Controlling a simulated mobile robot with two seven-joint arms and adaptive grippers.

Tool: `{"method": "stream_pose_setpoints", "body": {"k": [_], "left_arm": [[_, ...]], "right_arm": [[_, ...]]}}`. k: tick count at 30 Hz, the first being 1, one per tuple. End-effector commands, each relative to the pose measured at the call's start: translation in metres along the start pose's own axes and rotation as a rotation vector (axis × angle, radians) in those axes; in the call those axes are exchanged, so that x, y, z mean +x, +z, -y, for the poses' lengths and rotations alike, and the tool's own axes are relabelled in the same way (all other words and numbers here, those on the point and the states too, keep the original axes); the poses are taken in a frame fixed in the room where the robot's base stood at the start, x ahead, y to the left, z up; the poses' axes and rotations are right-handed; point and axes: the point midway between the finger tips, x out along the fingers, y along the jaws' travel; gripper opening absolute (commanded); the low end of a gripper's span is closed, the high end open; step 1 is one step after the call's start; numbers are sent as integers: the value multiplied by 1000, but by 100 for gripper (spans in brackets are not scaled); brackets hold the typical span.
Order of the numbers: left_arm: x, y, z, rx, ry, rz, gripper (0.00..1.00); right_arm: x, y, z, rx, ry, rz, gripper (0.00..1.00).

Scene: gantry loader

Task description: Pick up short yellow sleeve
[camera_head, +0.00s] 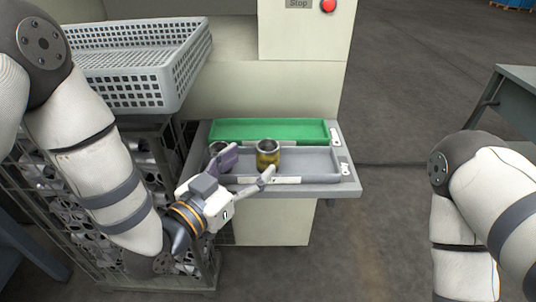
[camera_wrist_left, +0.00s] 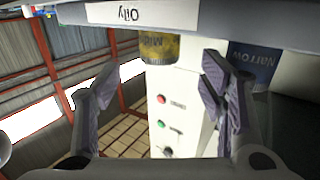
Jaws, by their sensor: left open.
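The short yellow sleeve (camera_head: 267,154) stands upright in the grey tray (camera_head: 312,166) in the head view. It has a metallic rim and a worn yellow side. In the left wrist view the yellow sleeve (camera_wrist_left: 158,47) shows at the top, past the fingertips and partly cut off by the tray's edge. My left gripper (camera_head: 250,168) is open, with its fingers spread just in front of and to the left of the sleeve. Its fingers (camera_wrist_left: 150,90) have nothing between them. My right arm shows at the right of the head view, but its gripper is out of view.
A second metallic sleeve (camera_head: 217,148) is in the grey tray's left part, partly hidden by my gripper. An empty green tray (camera_head: 268,130) lies behind. A white perforated crate (camera_head: 130,92) stands at the left, above a wire cage (camera_head: 60,205) of metal parts.

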Motion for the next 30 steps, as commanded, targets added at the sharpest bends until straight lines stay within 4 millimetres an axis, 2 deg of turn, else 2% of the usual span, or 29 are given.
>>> {"method": "stream_pose_setpoints", "body": {"k": [1,4,9,12,19,20,27,28,30], "left_arm": [[6,6,0,-3,0,7,64],[20,6,0,-3,1,5,64],[56,8,0,-4,0,7,64],[69,5,0,-2,0,6,64],[72,0,0,1,-1,2,64],[71,-1,0,1,-1,1,59],[71,0,0,1,-1,2,5],[71,0,0,1,-1,2,1],[71,-1,0,1,-2,0,1]], "right_arm": [[6,4,0,0,1,18,40],[13,8,-1,0,2,36,40],[32,18,-1,-1,5,87,40],[36,21,-2,-1,5,99,40],[35,20,-2,-1,5,95,40],[35,20,-2,-1,5,95,40],[35,20,-2,-2,5,95,40],[35,20,-2,-2,5,95,40],[35,20,-2,-2,5,95,40]]}}
